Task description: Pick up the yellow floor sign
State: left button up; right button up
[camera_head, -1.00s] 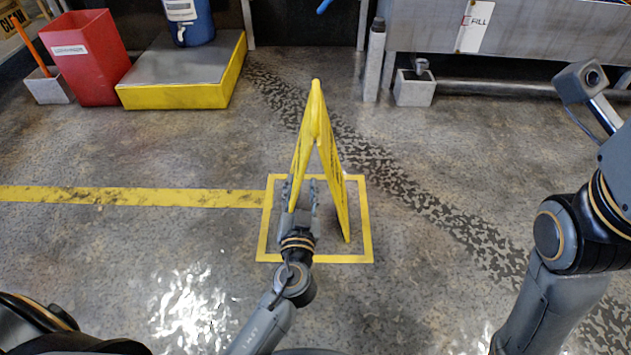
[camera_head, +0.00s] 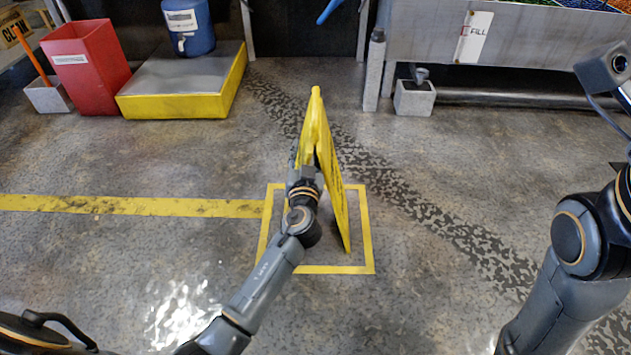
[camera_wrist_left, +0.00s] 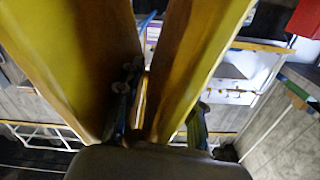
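The yellow floor sign (camera_head: 333,185) stands upright as an A-frame on the floor, inside a yellow taped square. My left gripper (camera_head: 301,162) is at its left panel, higher than the floor, and the panel partly hides the fingers. In the left wrist view, two yellow panels of the sign (camera_wrist_left: 210,50) fill the middle. One finger of the left gripper (camera_wrist_left: 162,112) shows between the panels and the other beyond the right one. The fingers look spread apart, with that panel between them; contact is unclear. My right gripper is out of view; only its arm shows at right.
A yellow-sided platform (camera_head: 180,105) with a blue container (camera_head: 190,25) stands at back left, beside a red bin (camera_head: 88,65). A grey metal machine (camera_head: 430,45) and a small grey block (camera_head: 414,97) are at back right. Floor around the sign is clear.

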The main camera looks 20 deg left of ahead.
pick_arm(q)
jog(key=shift+w, duration=0.15)
grip_shut()
jog(key=shift+r, duration=0.2)
